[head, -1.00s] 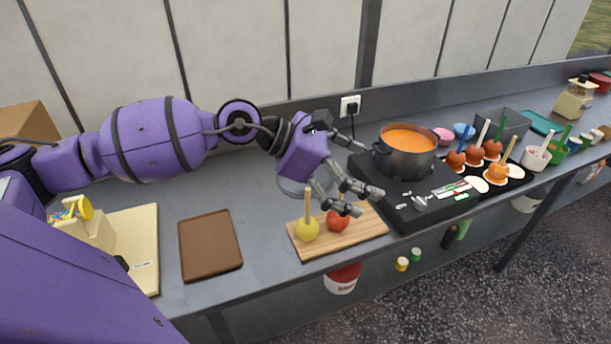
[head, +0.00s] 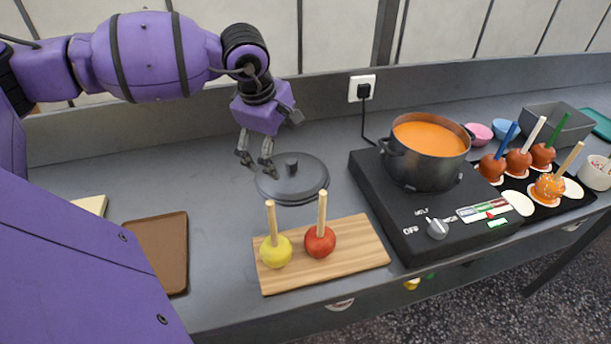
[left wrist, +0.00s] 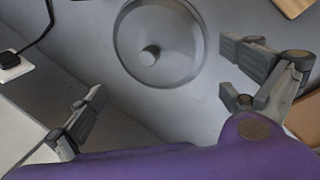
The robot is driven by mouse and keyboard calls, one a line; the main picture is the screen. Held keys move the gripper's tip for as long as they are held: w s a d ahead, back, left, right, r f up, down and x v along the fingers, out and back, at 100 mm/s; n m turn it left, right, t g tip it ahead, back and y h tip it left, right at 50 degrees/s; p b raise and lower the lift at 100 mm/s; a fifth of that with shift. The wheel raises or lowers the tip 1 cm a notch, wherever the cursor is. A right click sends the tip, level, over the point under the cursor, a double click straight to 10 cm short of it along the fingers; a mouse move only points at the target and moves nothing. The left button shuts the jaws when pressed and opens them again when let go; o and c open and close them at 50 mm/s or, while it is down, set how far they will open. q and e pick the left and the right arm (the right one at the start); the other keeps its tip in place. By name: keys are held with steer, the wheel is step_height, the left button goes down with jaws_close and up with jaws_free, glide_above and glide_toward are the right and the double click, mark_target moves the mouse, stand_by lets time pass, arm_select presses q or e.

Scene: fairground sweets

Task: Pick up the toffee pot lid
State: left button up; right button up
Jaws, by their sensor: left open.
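The toffee pot lid (head: 306,185) is a round dark grey lid with a short knob on top. It lies flat on the grey counter behind the cutting board, and it also shows in the left wrist view (left wrist: 180,63) near the top centre. My left gripper (head: 277,140) is open and empty, with its fingers spread, just behind and above the lid. In the left wrist view the fingers (left wrist: 160,98) stand apart on both sides, with the lid beyond them and not between them. The toffee pot (head: 428,166) stands uncovered on the hotplate, full of orange toffee. My right gripper is not in view.
A wooden board (head: 335,262) with a yellow apple (head: 276,252) and a red apple (head: 320,243) on sticks lies in front of the lid. The black hotplate (head: 400,225) is to its right. A brown tray (head: 160,240) lies to the left.

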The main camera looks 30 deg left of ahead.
mark_target(285, 177)
arm_select(q)
steer(key=shift+s+f+b, duration=0.15)
steer(key=shift+s+f, duration=0.1)
steer(key=shift+f, duration=0.3)
steer(key=shift+s+f+b, duration=0.15)
steer(key=shift+s+f, duration=0.05)
steer(key=shift+f, duration=0.65)
steer(key=x, duration=0.3)
steer(key=shift+w+r, duration=0.1)
steer(key=shift+w, duration=0.2)
steer(key=x, duration=0.3)
steer(key=p+x, duration=0.1)
steer(key=shift+s+f, duration=0.2)
steer(key=shift+s, duration=0.05)
steer(key=shift+a+f, duration=0.1)
steer(key=shift+f, duration=0.05)
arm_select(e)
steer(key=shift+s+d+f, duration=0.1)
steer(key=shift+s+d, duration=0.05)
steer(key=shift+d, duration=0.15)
arm_select(q)
steer(key=c, duration=1)
steer(key=shift+c, duration=0.5)
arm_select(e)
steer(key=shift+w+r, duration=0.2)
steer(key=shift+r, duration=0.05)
